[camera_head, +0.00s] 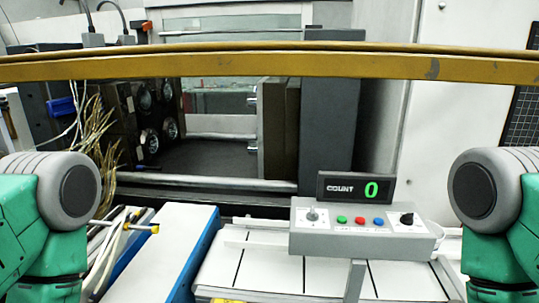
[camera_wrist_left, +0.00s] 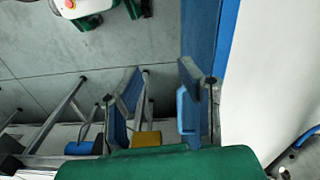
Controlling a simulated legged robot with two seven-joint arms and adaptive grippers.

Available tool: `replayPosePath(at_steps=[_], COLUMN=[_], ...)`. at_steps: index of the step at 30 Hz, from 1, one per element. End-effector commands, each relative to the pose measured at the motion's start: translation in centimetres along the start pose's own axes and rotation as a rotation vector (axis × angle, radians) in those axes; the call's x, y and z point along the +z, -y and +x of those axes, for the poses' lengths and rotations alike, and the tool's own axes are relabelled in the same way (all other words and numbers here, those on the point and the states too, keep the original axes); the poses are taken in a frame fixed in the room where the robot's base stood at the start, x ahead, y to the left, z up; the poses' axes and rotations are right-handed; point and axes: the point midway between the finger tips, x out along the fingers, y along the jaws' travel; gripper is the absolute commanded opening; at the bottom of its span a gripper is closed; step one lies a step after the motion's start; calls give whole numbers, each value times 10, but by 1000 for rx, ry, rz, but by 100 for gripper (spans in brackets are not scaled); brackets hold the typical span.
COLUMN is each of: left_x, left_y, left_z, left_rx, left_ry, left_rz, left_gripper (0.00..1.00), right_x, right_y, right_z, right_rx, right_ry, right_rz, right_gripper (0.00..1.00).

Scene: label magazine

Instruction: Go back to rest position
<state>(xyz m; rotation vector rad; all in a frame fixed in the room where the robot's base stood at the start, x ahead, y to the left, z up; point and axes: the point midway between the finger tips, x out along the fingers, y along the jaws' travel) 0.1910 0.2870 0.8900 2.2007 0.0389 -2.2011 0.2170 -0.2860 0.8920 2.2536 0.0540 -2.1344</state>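In the wrist view my left gripper (camera_wrist_left: 162,68) has its two blue-lined fingers spread apart. Nothing is between them; the grey floor shows in the gap. In the head view my green arms with grey joints stand at the left and right edges. Neither gripper is visible there. My right gripper is out of sight in both views.
A control box (camera_head: 362,238) with coloured buttons and a count display (camera_head: 356,188) reading 0 stands over a white conveyor (camera_head: 270,268). A yellow beam (camera_head: 270,65) crosses in front of the machine opening. Loose wires (camera_head: 95,135) hang at left. A blue-edged white panel (camera_wrist_left: 270,70) lies right of the left gripper.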

Motion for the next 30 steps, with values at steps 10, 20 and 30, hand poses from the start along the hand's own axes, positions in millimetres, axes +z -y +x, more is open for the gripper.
replayPosePath(at_steps=[10,20,30], left_x=[-12,-21,-22], left_y=[-4,-9,-8], left_z=[99,173,177], left_rx=[-6,-13,-12], left_ry=[-27,-50,-54], left_rz=[45,84,90], left_gripper=[33,33,33], right_x=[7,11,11], right_y=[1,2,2], right_z=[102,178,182], right_rx=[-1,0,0], right_ry=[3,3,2], right_rz=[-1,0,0], right_gripper=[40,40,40])
